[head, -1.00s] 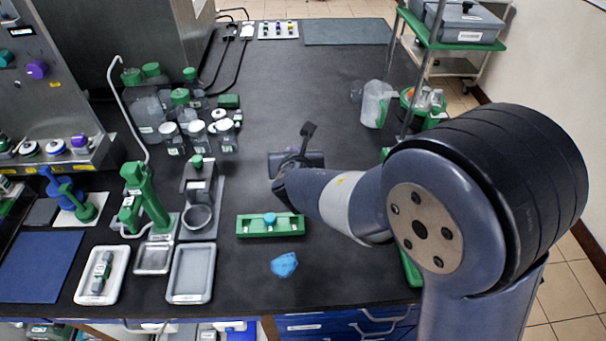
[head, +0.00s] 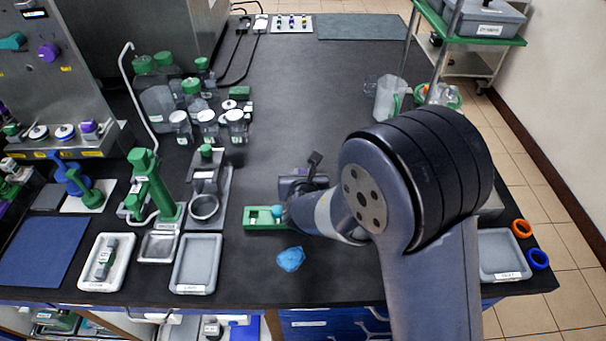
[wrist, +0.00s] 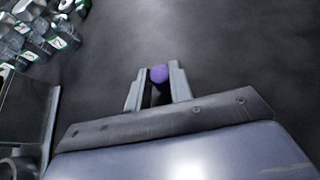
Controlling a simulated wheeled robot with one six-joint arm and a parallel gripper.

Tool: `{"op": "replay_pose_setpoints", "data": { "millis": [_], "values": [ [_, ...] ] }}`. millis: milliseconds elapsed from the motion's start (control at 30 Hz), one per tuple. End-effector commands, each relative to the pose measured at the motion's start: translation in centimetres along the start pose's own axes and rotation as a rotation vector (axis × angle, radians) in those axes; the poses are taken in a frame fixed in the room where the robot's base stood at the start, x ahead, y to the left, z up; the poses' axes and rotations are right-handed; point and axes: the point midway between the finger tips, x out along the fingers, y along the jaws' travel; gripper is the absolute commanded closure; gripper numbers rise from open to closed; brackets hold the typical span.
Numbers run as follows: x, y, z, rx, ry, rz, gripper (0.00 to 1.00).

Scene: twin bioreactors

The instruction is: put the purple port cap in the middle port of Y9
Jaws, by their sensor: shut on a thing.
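A purple port cap (wrist: 159,75) sits between the two fingertips of my gripper (wrist: 158,70) in the wrist view. The gripper is shut on it, above the dark bench. In the head view my arm hides most of the gripper, and the held cap cannot be made out. A steel unit with a sloped panel (head: 62,85) stands at the far left, with purple and teal knobs on its face and a row of caps on its ledge. A second steel housing (head: 130,35) is behind it. I cannot read which is Y9, and its middle port cannot be picked out.
A green rack (head: 258,217) with a teal-topped piece is beside my wrist. A blue crumpled cloth (head: 290,259) lies in front. Bottles (head: 208,125), a green stand (head: 150,185) and trays (head: 195,264) fill the left side. The bench's back middle is clear.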

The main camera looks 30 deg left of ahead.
Motion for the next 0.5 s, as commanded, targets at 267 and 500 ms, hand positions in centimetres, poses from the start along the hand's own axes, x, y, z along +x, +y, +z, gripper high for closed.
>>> {"op": "replay_pose_setpoints", "data": {
  "millis": [267, 500],
  "values": [
    [0.13, -0.01, -0.24, 0.0, 0.0, 0.0, 0.73],
    [0.13, 0.0, -0.23, 0.0, 0.0, 0.0, 0.57]
  ]
}}
